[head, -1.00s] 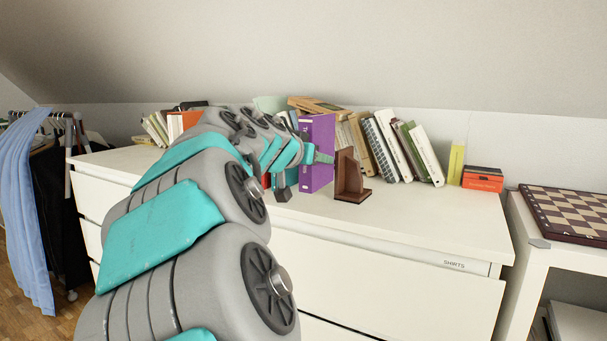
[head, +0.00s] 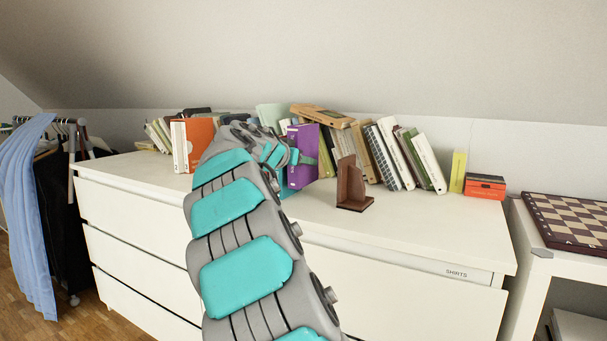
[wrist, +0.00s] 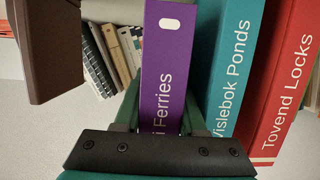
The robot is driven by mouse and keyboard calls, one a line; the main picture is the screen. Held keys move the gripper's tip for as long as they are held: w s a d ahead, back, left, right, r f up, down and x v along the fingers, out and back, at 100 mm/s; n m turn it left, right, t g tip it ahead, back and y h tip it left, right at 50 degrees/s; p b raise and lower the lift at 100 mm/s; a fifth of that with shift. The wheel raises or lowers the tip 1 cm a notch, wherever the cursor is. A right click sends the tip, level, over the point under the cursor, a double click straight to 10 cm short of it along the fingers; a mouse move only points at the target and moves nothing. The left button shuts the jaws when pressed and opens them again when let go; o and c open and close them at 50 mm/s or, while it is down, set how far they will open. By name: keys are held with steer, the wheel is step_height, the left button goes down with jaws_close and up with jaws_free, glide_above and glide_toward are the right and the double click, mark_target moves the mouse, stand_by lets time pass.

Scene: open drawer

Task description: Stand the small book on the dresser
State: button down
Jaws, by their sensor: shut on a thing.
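A slim purple book (head: 301,175) stands upright on the white dresser (head: 420,230), left of a brown wooden bookend (head: 351,188). My gripper (head: 297,157) is at the book's spine, partly hidden by my arm. In the wrist view the purple book (wrist: 166,60) is between the two green fingers of my gripper (wrist: 160,118), which is shut on it. Its lower spine is hidden by the gripper. Whether its base touches the dresser top cannot be told.
A teal book (wrist: 228,70) and a red book (wrist: 285,80) stand close right of the purple one in the wrist view. Leaning books (head: 405,155) line the back. An orange box-like stack (head: 485,187) sits at right. The dresser's front right top is clear.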

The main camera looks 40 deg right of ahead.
mark_target(303, 173)
steer(key=shift+f, duration=1.7)
steer(key=shift+f, duration=0.1)
steer(key=c, duration=0.8)
jaws_free()
steer(key=shift+o, duration=0.2)
steer(key=shift+s+a, duration=0.15)
steer(key=shift+a, duration=0.05)
steer(key=v, duration=1.1)
steer(key=shift+a+r+b, duration=0.25)
steer(key=shift+b, duration=0.1)
